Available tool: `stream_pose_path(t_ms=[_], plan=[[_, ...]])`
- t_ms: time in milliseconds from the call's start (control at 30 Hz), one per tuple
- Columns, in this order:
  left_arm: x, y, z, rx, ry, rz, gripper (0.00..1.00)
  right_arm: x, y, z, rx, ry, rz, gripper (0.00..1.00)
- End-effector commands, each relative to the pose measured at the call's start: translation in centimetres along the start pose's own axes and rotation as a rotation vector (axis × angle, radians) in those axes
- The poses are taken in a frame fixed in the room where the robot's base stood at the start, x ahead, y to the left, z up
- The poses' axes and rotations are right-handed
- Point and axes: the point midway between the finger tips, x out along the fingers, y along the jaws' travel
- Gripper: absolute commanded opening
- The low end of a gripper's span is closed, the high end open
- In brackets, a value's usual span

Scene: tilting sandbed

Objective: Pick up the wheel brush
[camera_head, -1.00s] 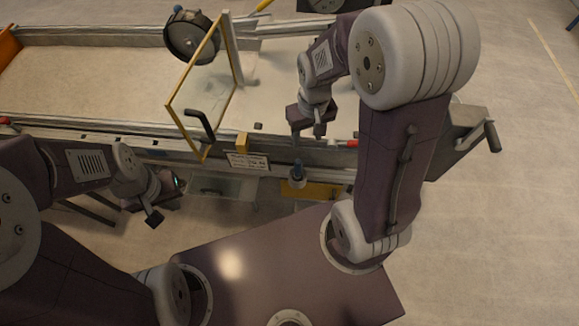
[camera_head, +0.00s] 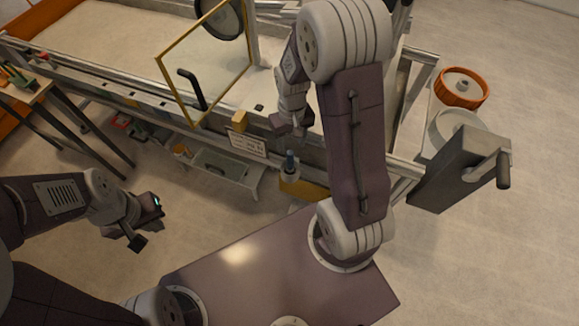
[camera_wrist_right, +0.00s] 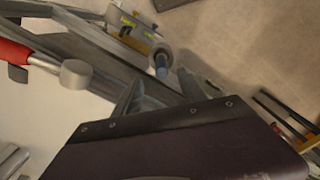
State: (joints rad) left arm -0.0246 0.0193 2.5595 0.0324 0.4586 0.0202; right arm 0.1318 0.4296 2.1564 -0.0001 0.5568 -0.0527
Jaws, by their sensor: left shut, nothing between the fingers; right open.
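I cannot tell for certain which thing is the wheel brush. An upright blue-topped item (camera_head: 290,160) stands in a grey round holder at the front edge of the sandbed. Its blue top (camera_wrist_right: 161,66) also shows in the right wrist view, just beyond the fingers. My right gripper (camera_head: 289,127) is open and empty above the sandbed's front edge, a little above this item in the picture. Its two fingers (camera_wrist_right: 162,93) are spread in the right wrist view. My left gripper (camera_head: 138,241) is shut and empty over the floor at the left.
The sandbed (camera_head: 110,63) lies behind, with a yellow-framed clear panel (camera_head: 205,65) upright on it. A red-handled tool (camera_wrist_right: 32,56) shows in the right wrist view. A side table (camera_head: 28,88) holds green-handled tools. An orange round thing (camera_head: 461,87) is at the right.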

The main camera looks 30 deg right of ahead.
Motion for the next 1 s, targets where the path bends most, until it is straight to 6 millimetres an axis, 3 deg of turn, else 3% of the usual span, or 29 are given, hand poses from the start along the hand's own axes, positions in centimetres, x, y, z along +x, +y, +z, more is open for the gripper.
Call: stream_pose_path(t_ms=[200,500,733,900,1000], plan=[[0.1,0.0,0.0,0.000,0.000,0.000,0.00,1.2,-0.1,0.0,-0.001,0.000,0.000,0.49],[0.4,0.0,0.1,0.000,0.000,0.000,0.00,5.8,-0.4,-0.2,-0.001,-0.002,0.000,0.49],[0.4,0.0,0.1,0.000,0.000,0.000,0.00,6.0,-0.4,-0.3,0.000,0.002,0.000,0.49],[0.4,0.0,0.1,0.000,0.000,0.000,0.00,6.0,-0.4,-0.3,0.000,0.002,0.000,0.01],[0.4,0.0,0.1,0.000,0.000,0.000,0.00,5.9,-0.4,-0.3,0.000,0.002,0.000,0.00]])
